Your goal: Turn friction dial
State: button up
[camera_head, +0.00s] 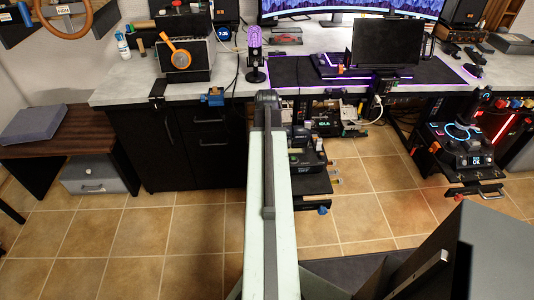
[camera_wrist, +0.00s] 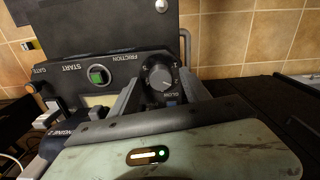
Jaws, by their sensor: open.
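The friction dial (camera_wrist: 161,77), a round dark knob with a white pointer line, sits on a black panel (camera_wrist: 118,66) under the label FRICTION in the wrist view. My gripper (camera_wrist: 160,82) is open, with one grey finger to the left of the dial and one to the right. The fingers reach up beside the dial; I cannot tell whether either touches it. The dial's lower edge is close to the gripper body. In the head view my arm runs forward and I cannot make out the gripper or the dial.
A green START button (camera_wrist: 98,75) is left of the dial. Black control units (camera_head: 307,160) stand beside my arm under the desk (camera_head: 230,80). Another lit control unit (camera_head: 458,145) stands to the right. Tiled floor (camera_head: 130,240) is open at the left.

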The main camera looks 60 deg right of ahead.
notch_tip(320, 180, up, 8)
jog(key=p, duration=0.7)
jog(key=shift+f, duration=0.35)
jog(key=w+a+n, duration=0.6)
jog(key=w+a, duration=1.3)
jog(key=a, duration=0.3)
jog(key=w+a+n, duration=0.3)
jog(key=a+n, duration=0.1)
jog(key=a, duration=2.4)
notch_tip(320, 180, up, 18)
jog(key=p, duration=1.7)
jog(key=shift+s+f+m, duration=0.2)
jog(key=shift+s+m, duration=0.1)
